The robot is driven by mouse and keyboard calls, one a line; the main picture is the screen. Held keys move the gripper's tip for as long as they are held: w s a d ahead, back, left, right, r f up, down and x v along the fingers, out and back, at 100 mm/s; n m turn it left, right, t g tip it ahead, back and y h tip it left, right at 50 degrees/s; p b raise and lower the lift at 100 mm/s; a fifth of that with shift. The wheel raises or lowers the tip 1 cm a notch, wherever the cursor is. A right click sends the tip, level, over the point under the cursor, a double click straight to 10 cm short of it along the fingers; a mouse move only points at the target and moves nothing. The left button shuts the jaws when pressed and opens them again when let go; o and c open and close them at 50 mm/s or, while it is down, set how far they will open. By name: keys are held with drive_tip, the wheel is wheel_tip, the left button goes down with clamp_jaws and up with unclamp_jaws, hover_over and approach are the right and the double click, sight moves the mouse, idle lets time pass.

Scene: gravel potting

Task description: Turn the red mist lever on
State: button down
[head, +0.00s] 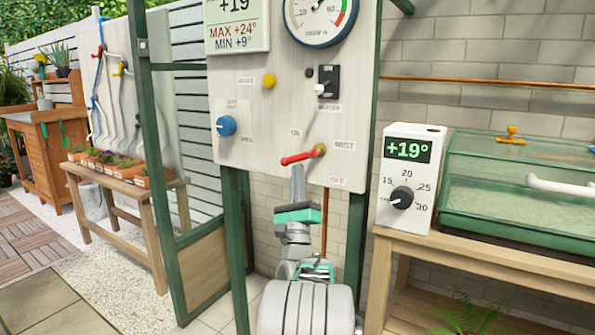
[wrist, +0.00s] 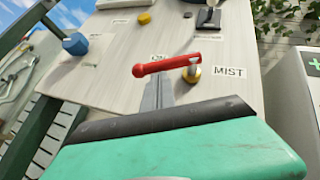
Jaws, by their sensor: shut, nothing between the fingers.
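The red mist lever (head: 298,158) is on the pale control panel (head: 245,175). It points left and slightly down from its brass pivot (head: 320,150). The ON label (head: 295,133) is above the lever, the OFF label (head: 337,180) is below the pivot, and the MIST label (head: 344,146) is to its right. My gripper (head: 298,170) is shut and empty, with its fingertips right under the lever's middle. In the wrist view the lever (wrist: 165,65) crosses just above my fingertips (wrist: 158,82). I cannot tell whether they touch it.
A blue knob (head: 226,125), a yellow button (head: 269,81) and a black heater switch (head: 327,82) share the panel. A white thermostat box (head: 411,170) and a green glass-lidded case (head: 510,225) stand on a wooden bench to the right. Green posts (head: 357,240) flank the panel.

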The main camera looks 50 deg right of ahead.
drive_tip(key=w+r+p, duration=0.2)
drive_tip(key=p, duration=0.2)
drive_tip(key=shift+w+a, duration=0.1)
drive_tip(key=shift+a, duration=0.05)
idle(0.4)
